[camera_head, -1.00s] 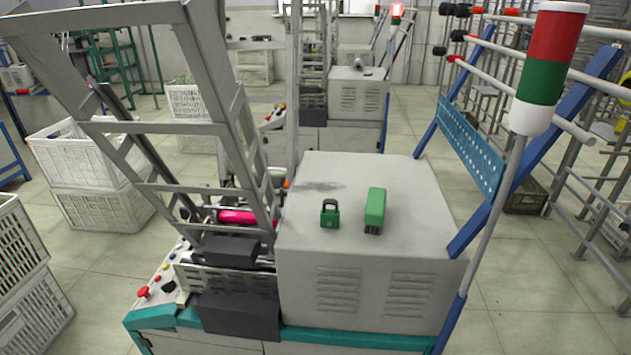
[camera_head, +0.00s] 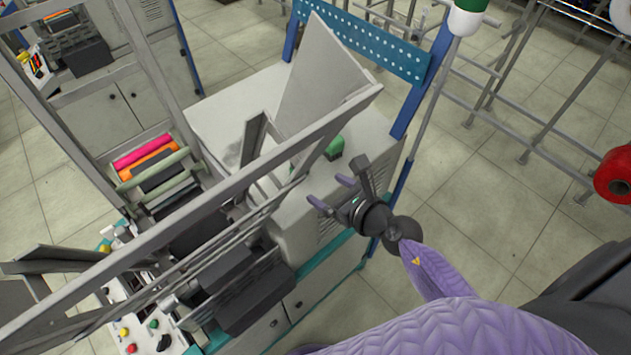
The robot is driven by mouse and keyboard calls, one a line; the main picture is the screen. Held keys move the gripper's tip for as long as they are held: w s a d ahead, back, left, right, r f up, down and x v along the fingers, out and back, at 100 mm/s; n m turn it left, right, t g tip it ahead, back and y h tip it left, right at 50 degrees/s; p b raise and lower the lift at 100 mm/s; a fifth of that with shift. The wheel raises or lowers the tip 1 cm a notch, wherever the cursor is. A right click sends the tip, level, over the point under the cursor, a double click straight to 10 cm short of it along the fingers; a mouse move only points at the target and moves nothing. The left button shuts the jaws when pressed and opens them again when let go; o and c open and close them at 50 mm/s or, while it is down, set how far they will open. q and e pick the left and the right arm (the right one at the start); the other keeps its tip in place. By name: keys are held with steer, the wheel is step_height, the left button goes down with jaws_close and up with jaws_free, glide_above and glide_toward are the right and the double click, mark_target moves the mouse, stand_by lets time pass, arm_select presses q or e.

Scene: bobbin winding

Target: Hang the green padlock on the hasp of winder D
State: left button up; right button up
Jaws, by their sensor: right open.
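My right gripper (camera_head: 332,191) is in front of the winder's grey cabinet, at the end of my purple arm. Its jaws are open with nothing between them. A green block (camera_head: 335,147) lies on the cabinet top (camera_head: 222,112), just beyond the gripper in the picture. The green padlock stood on the cabinet top left of that block a second ago; now the winder's slanting metal frame covers most of that spot, and I cannot make the padlock out clearly. I cannot pick out a hasp or a letter D. My left gripper is not in view.
The slanting grey frame (camera_head: 206,198) crosses the view between me and the cabinet top. A blue post and a perforated teal plate (camera_head: 365,42) stand at the cabinet's far side. A control panel (camera_head: 140,325) is at lower left. Open floor (camera_head: 480,240) lies to the right.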

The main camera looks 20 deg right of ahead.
mark_target(306, 182)
steer(key=w, duration=0.1)
steer(key=w+f+b, duration=0.1)
steer(key=shift+w+f, duration=0.3)
steer(key=shift+w, duration=0.1)
steer(key=b+x, duration=0.2)
steer(key=x, duration=0.3)
steer(key=shift+a, duration=0.15)
steer(key=shift+w+a, duration=0.1)
steer(key=shift+w, duration=0.15)
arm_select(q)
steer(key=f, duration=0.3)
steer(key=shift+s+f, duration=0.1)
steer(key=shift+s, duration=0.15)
arm_select(e)
steer(key=shift+c, duration=1.4)
jaws_close()
step_height(306, 182, up, 5)
steer(key=p, duration=0.5)
steer(key=shift+r+p, duration=0.2)
steer(key=shift+p, duration=0.1)
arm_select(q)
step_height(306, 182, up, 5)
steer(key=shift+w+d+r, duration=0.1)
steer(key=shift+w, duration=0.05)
arm_select(e)
steer(key=shift+f, duration=0.2)
